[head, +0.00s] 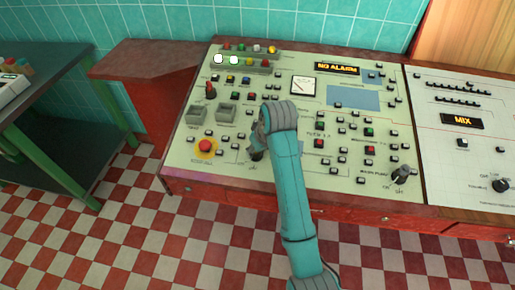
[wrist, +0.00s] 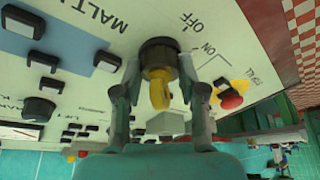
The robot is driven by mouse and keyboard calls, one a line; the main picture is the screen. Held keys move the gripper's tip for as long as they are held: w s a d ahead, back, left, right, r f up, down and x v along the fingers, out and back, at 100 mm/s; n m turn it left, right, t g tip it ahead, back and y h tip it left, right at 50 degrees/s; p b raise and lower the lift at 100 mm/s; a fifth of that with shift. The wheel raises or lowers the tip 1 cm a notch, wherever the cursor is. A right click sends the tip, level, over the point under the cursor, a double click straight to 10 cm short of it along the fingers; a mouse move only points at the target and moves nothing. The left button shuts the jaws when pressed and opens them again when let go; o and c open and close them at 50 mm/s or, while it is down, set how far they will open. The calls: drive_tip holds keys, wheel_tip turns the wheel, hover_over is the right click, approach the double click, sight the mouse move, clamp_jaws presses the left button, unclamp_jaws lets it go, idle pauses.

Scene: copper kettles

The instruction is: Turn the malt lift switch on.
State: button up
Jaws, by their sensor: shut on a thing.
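The malt lift switch (wrist: 158,51) is a dark round knob with a yellow grip on the pale panel. In the wrist view, lettering starting "MALT" is beside it, with "OFF" and "ON" marks to its right. My gripper (wrist: 160,82) has a finger on each side of the knob and is shut on it. I cannot tell clearly which mark the knob points to. In the head view, my gripper (head: 257,150) is down at the panel's front part and mostly hides the switch.
The control panel (head: 345,180) carries many small buttons, a gauge and a "NO ALARM" display (head: 337,69). A red stop button (head: 205,146) on yellow is left of my gripper. Another rotary switch (head: 403,172) is at right. A green-framed table (head: 45,95) stands far left.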

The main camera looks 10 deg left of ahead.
drive_tip(key=shift+s+m+h, duration=0.1)
drive_tip(key=shift+m+h, duration=0.3)
drive_tip(key=shift+m, duration=0.6)
drive_tip(key=shift+m+t, duration=0.3)
drive_tip(key=shift+m, duration=0.2)
drive_tip(key=o, duration=1.1)
drive_tip(key=shift+o, duration=0.2)
drive_tip(key=shift+r, duration=0.1)
drive_tip(key=v, duration=0.7)
drive_tip(key=shift+s, duration=0.2)
